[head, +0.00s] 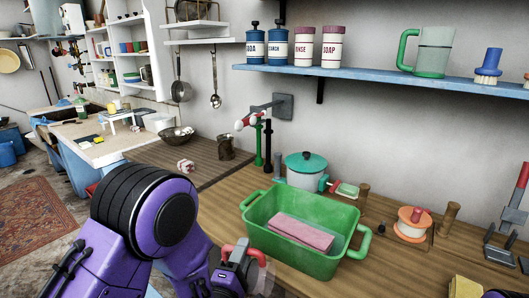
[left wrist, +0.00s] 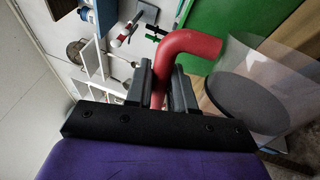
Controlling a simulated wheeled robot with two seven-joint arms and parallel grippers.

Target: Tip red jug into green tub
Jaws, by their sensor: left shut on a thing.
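The red jug has a clear body and a red handle. In the head view its handle (head: 229,253) and part of the clear body (head: 263,278) show at the bottom, left of and in front of the tub. My left gripper (head: 238,258) is shut on the handle. In the left wrist view the red handle (left wrist: 192,44) runs between the fingers (left wrist: 162,88), and the clear body (left wrist: 285,70) is at right with a dark round shape in it. I cannot tell its tilt. The green tub (head: 292,256) stands on the wooden counter, a pink block (head: 300,234) inside. My right gripper is out of view.
A teal-lidded pot (head: 305,172) and a tap (head: 266,108) are behind the tub. An orange-and-white spool-like thing (head: 412,223) and wooden pegs are to its right. A blue shelf (head: 380,76) with canisters hangs above. The air over the tub is clear.

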